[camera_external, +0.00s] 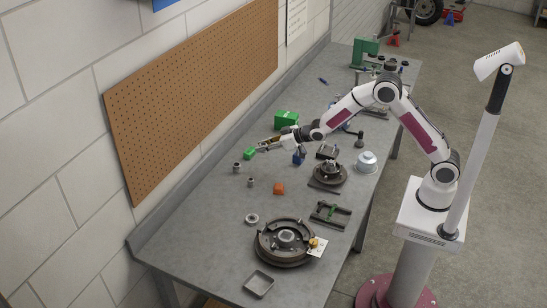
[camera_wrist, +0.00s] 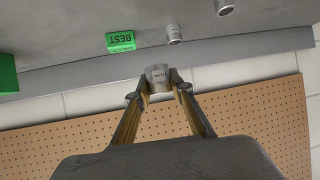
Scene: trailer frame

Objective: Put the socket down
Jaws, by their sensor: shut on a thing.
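My gripper (camera_wrist: 159,88) is shut on a grey metal socket (camera_wrist: 158,75), which sits between the two fingertips in the wrist view. In the external view my gripper (camera_external: 262,143) reaches left over the workbench (camera_external: 205,220), near the wall side; the held socket is too small to make out there. Two more sockets stand on the bench: one (camera_external: 237,168) and another (camera_external: 251,182) nearer the camera. They also show in the wrist view, one here (camera_wrist: 174,36) and one at the top edge (camera_wrist: 225,8). I cannot tell the held socket's height above the bench.
A small green box (camera_external: 249,154) lies just below my gripper in the picture; a larger green box (camera_external: 286,119) is behind. An orange object (camera_external: 279,189), a brake drum assembly (camera_external: 285,243) and a hub (camera_external: 329,172) stand nearby. The bench's left front is fairly clear.

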